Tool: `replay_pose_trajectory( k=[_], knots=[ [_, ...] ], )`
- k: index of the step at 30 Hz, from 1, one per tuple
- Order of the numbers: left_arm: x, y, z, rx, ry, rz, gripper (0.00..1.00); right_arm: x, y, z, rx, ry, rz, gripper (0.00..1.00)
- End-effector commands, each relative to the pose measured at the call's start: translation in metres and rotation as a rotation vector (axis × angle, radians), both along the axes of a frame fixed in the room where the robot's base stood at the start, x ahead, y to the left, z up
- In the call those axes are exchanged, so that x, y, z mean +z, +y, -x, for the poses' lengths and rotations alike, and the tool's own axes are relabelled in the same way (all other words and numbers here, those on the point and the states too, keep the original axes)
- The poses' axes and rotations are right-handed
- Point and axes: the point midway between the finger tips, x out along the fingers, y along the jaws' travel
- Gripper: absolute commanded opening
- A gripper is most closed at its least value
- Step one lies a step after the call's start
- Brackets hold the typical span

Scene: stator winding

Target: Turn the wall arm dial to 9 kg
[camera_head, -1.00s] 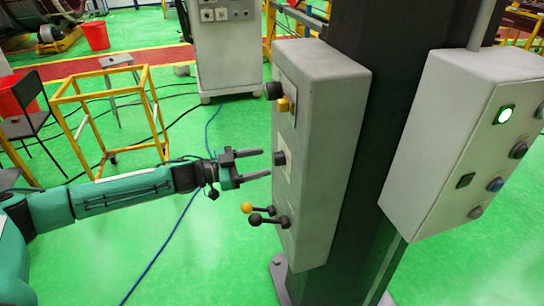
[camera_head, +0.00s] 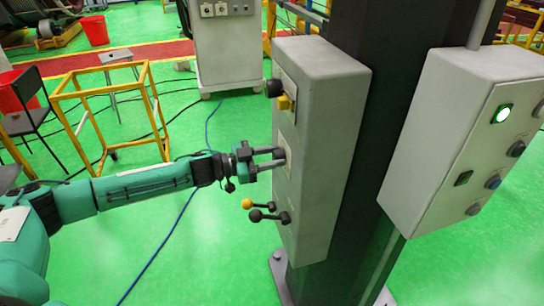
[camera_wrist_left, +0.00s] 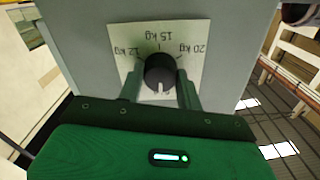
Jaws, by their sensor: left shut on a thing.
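The wall arm dial (camera_wrist_left: 160,70) is a black round knob on a white label plate (camera_wrist_left: 200,55) with upside-down marks 12 kg, 15 kg and 20 kg in the left wrist view. A white line on the knob points toward the bottom of that view; no 9 kg mark is visible there. My left gripper (camera_head: 281,158) is at the middle of the grey control box's front face, with a finger on each side of the dial, shut on it. The fingers mostly hide the dial in the head view. My right gripper is not in view.
The grey box (camera_head: 325,150) is on a dark column. Above the dial are a black knob (camera_head: 273,88) and a yellow switch (camera_head: 285,102); below are a yellow-tipped lever (camera_head: 248,203) and black-tipped lever (camera_head: 256,215). A second box (camera_head: 440,140) stands right.

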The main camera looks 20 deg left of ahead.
Motion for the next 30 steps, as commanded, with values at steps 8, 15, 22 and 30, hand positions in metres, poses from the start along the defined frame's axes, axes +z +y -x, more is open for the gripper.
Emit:
replay_pose_trajectory(
  k=[8, 15, 22, 30],
  knots=[
    [-0.0001, -0.0001, 0.0003, 0.000, -0.036, -0.025, 0.13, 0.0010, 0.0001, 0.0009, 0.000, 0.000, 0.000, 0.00],
    [-0.0005, -0.0005, 0.0008, -0.001, -0.157, -0.107, 0.13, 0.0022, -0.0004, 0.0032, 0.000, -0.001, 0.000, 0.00],
    [-0.0015, -0.0010, 0.0011, -0.001, -0.332, -0.225, 0.13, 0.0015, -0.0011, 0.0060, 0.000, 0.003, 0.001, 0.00],
    [-0.0021, -0.0007, 0.0013, -0.001, -0.543, -0.368, 0.13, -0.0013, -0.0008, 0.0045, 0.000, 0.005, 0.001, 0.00]
  ],
)
